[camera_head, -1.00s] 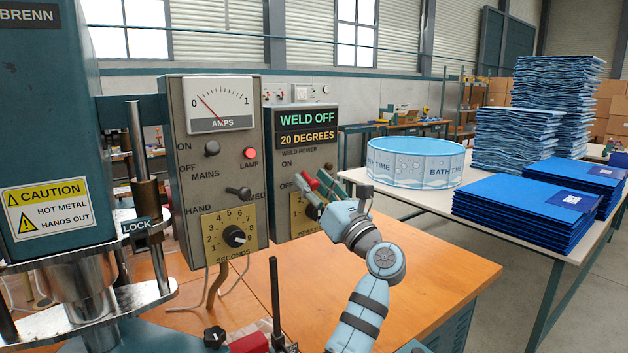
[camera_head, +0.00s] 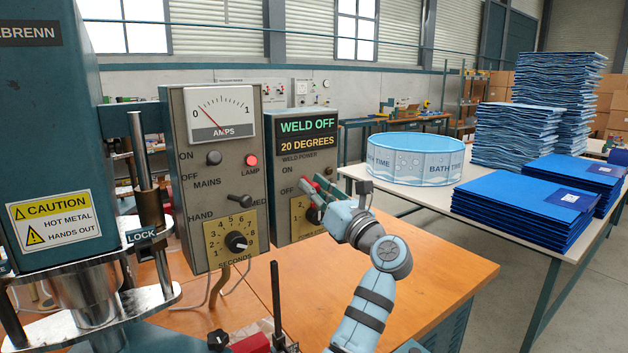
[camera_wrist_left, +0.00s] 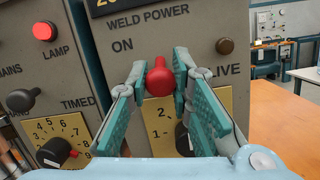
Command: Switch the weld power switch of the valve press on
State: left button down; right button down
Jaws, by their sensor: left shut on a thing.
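The valve press's grey weld control box (camera_head: 284,220) has a display (camera_head: 307,133) reading "WELD OFF" and "20 DEGREES". Below it is the "WELD POWER" label with ON above OFF. The red-tipped weld power switch (camera_head: 308,186) points out near the OFF mark; its red knob (camera_wrist_left: 160,77) shows in the left wrist view, below the word ON. My left gripper (camera_head: 313,187) is shut on this red knob, a finger on each side; the fingertips (camera_wrist_left: 161,73) show it too. The fingers hide the switch base and part of the dial below. My right gripper is not in view.
Left of it stands the mains box (camera_head: 215,175) with an amps meter, lit red lamp (camera_head: 252,160) and seconds dial (camera_head: 236,242). The press column and caution label are at far left. The orange bench (camera_head: 430,262) is clear to the right. A round bath (camera_head: 415,160) sits on another table.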

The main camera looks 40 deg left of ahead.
aim_at(305, 176)
pick_arm(q)
notch_tip(305, 176, up, 4)
jog(key=g+h+p, duration=0.1)
jog(key=h+p, duration=0.2)
jog(key=p, duration=0.2)
jog(key=h+p, duration=0.3)
jog(key=p, duration=0.3)
jog(key=shift+f+g, duration=0.2)
jog(key=shift+g, duration=0.2)
jog(key=shift+a+r+g+h+p, duration=0.2)
jog(key=shift+g+h+p, duration=0.1)
jog(key=shift+h+p, duration=0.75)
jog(key=c, duration=1.4)
grip_release()
jog(key=shift+w+f, duration=0.1)
jog(key=shift+f, duration=0.05)
jog(key=shift+c, duration=0.2)
jog(key=shift+d, duration=0.1)
jog(key=v, duration=1.2)
